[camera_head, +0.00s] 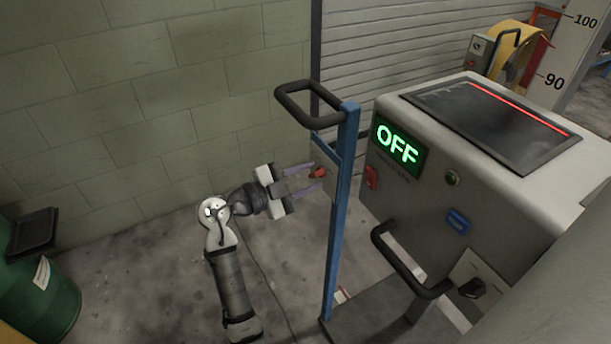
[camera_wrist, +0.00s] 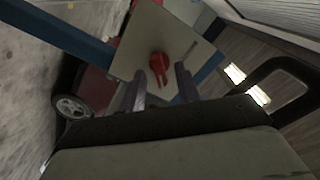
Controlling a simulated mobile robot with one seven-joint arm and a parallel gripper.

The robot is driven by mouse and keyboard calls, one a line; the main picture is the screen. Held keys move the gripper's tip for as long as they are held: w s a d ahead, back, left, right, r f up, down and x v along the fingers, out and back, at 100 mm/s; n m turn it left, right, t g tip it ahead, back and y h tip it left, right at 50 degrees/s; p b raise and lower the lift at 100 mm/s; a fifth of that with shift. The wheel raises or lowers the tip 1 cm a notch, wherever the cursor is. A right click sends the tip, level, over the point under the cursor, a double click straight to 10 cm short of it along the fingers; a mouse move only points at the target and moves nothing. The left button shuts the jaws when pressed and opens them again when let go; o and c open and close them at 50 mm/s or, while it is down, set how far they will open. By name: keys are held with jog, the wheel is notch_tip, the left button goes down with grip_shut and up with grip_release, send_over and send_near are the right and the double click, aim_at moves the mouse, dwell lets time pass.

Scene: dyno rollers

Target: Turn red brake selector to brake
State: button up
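The red brake selector (camera_head: 318,172) is a small red knob on a grey plate (camera_head: 327,184) fixed to the blue post (camera_head: 338,235). In the wrist view the red knob (camera_wrist: 159,65) sits near the middle of the grey plate (camera_wrist: 180,38), just beyond the fingertips. My gripper (camera_head: 308,178) reaches toward the plate from the left, its two fingers apart with the knob between their tips. The fingers (camera_wrist: 160,80) also show spread in the wrist view, and no contact with the knob is clear. Any marking on the plate is too small to read.
A grey console (camera_head: 470,190) with a green "OFF" display (camera_head: 398,147) stands to the right. A green drum (camera_head: 45,300) stands at left. Floor around my arm is clear.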

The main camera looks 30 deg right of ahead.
grip_shut()
jog(key=shift+n, duration=0.3)
jog(key=shift+f+n+b, duration=0.1)
jog(key=shift+n+b, duration=0.55)
jog(key=shift+n, duration=0.45)
jog(key=n, duration=0.4)
jog(key=shift+w, duration=0.15)
jog(key=n, duration=0.2)
jog(key=n+p, duration=0.1)
jog(key=n, duration=0.1)
jog(key=n+p, duration=0.1)
jog(key=n, duration=0.1)
jog(key=shift+w+r+n, duration=0.15)
jog(key=shift+r+n, duration=0.1)
jog(key=shift+n, duration=0.15)
jog(key=n+p, duration=0.2)
jog(key=n, duration=0.2)
jog(key=shift+f, duration=0.15)
jog(key=shift+n+p, duration=0.3)
jog(key=shift+p, duration=0.05)
